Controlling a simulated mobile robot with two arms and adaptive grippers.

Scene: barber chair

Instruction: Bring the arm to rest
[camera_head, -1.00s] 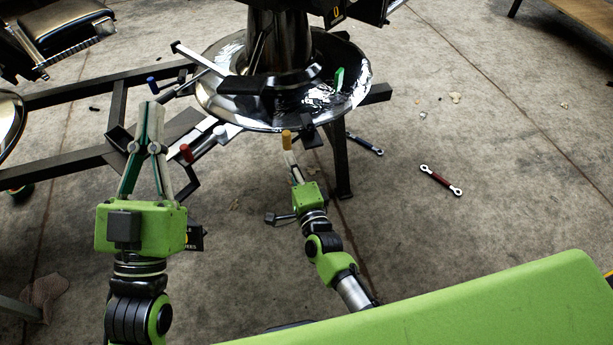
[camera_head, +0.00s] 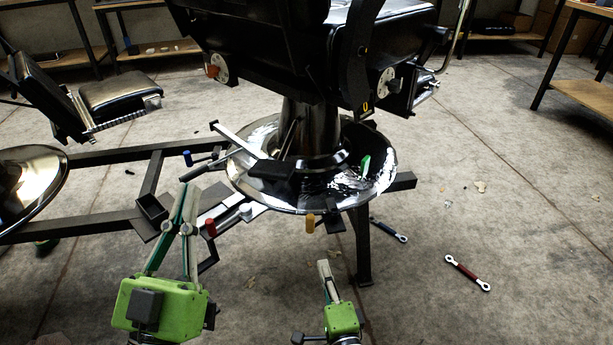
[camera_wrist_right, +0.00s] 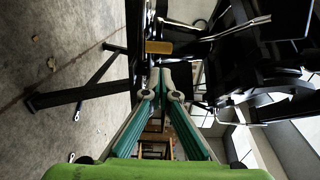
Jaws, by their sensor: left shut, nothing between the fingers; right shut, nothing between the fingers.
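My left gripper (camera_head: 186,190) is shut and empty, pointing up toward the frame beside the chair base in the head view. My right gripper (camera_head: 323,264) is shut and empty, low in the middle of the head view, below the chair's round base and apart from it. In the right wrist view the right gripper's fingers (camera_wrist_right: 160,72) meet at their tips. The yellow-orange handle (camera_wrist_right: 158,47) shows just beyond these tips; in the head view this handle (camera_head: 309,223) sits at the base's front edge, apart from the right gripper.
The barber chair (camera_head: 300,50) stands on its chrome base (camera_head: 262,190). Red (camera_head: 209,228) and blue (camera_head: 187,158) handles sit near my left gripper. A red wrench-like tool (camera_head: 467,273) and a blue one (camera_head: 389,230) lie on the floor.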

